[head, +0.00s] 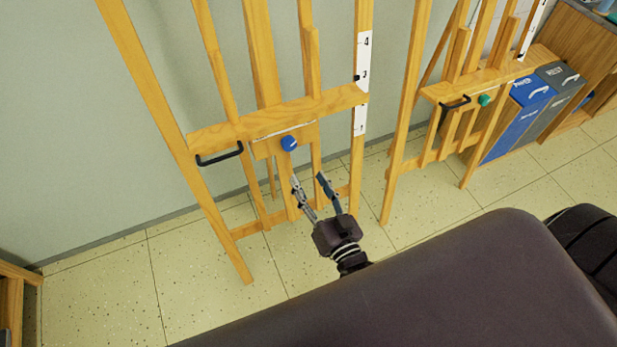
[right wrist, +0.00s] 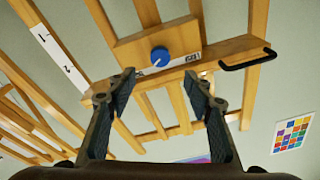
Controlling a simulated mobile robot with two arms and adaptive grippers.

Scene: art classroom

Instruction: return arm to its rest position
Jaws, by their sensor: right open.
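My right gripper (head: 309,180) is open and empty, in front of the near wooden easel (head: 270,115). Its two fingers point up toward the easel's blue knob (head: 289,143), apart from it in the head view. My right arm crosses the lower right of the head view. My left gripper is not in view.
A second easel (head: 455,90) with a green knob stands to the right. Blue (head: 515,115) and grey (head: 562,90) bins stand beyond it by a wooden cabinet (head: 590,35). A black handle (head: 219,155) juts from the near easel. The tiled floor (head: 100,290) at lower left is clear.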

